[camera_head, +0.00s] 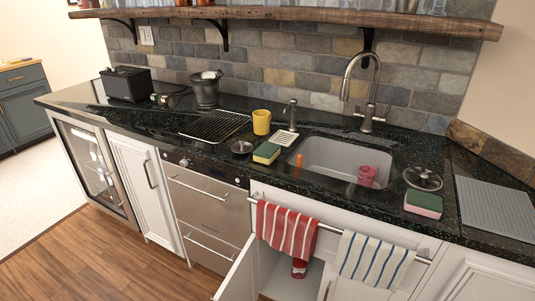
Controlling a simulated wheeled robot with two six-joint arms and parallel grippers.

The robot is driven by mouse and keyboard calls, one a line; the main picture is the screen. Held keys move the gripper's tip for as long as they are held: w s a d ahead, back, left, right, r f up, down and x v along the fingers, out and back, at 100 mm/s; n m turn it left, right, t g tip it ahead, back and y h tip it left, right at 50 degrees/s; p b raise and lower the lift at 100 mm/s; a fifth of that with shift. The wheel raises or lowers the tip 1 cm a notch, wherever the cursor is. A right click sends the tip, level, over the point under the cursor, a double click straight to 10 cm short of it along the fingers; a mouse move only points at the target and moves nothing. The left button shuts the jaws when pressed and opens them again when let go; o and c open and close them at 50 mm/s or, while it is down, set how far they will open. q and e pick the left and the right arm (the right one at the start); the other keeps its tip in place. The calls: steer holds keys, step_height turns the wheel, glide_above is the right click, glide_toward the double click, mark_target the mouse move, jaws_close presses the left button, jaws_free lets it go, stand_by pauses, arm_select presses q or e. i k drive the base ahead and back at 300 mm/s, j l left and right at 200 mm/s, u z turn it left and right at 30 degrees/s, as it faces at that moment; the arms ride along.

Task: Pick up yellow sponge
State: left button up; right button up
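The yellow sponge (264,157) lies on the black counter just left of the sink, near the counter's front edge. It is a block with a dark green top and yellow sides. Nothing covers it. A second sponge (423,208), pink with a green top, lies right of the sink. Neither of my grippers shows in the head view.
A yellow cup (262,122), a small dark lid (242,147) and a soap pump (292,113) stand near the yellow sponge. The sink (334,157) holds a pink cup (367,175). Towels hang on a rail below. A cabinet door (238,274) stands open.

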mark_target(266, 153)
steer(key=i+j+z, duration=0.1)
steer(key=j, duration=0.2)
steer(key=i+j+z, duration=0.1)
steer(key=j, duration=0.2)
steer(key=i+j+z, duration=0.1)
steer(key=j, duration=0.25)
steer(key=i+j+z, duration=0.1)
steer(key=i+j, duration=0.1)
steer(key=j, duration=0.1)
